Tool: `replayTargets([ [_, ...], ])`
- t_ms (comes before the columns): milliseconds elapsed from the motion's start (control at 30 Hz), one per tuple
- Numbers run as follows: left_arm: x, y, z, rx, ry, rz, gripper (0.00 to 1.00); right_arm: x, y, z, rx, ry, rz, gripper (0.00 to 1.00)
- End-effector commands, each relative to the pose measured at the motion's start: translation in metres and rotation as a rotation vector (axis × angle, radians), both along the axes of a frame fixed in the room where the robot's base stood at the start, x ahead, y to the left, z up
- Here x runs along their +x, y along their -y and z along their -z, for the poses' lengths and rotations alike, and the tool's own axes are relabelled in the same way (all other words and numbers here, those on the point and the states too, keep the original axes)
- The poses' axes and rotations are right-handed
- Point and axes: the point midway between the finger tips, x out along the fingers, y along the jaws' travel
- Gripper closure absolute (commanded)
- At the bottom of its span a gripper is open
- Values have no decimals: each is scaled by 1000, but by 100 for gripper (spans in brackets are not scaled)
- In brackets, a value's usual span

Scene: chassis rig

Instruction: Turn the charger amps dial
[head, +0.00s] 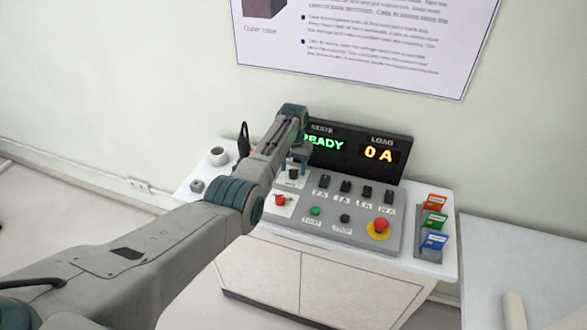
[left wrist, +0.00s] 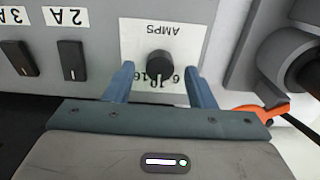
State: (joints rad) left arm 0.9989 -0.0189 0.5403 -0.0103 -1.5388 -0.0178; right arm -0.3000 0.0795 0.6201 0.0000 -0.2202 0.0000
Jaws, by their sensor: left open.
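The charger amps dial (left wrist: 159,65) is a round black knob on a white plate marked AMPS, with numbers partly hidden around it. In the head view the dial (head: 293,174) shows small on the grey panel, just below my gripper. My left gripper (head: 298,158) reaches over the panel from the left. In the left wrist view its two blue fingers are open, one on each side of the dial, with visible gaps between them and the knob. I cannot tell how deep the fingertips sit around it. My right gripper is not in view.
Black switches (head: 345,187) marked with amp values stand beside the dial. Below are a red knob (head: 280,200), a green button (head: 315,211) and a red stop button (head: 380,226). The display (head: 360,150) reads READY and 0 A. Coloured cards (head: 434,220) stand at right.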

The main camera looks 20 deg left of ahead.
Motion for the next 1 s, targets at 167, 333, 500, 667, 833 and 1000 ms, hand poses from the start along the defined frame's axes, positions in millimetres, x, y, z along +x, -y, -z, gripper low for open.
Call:
replayTargets([
  [167, 1, 0, -30, 0, 6, 0, 50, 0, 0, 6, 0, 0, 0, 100],
  [333, 1, 0, -64, 0, 5, 0, 50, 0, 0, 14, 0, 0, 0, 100],
  [500, 1, 0, -88, 0, 3, 0, 50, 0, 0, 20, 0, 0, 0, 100],
  [667, 0, 0, -98, 0, 1, 1, 50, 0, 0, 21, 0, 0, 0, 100],
  [833, 0, 0, -99, 0, 1, 0, 50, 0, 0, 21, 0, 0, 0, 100],
  [1000, 0, 0, -99, 0, 1, 0, 50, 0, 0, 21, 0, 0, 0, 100],
])
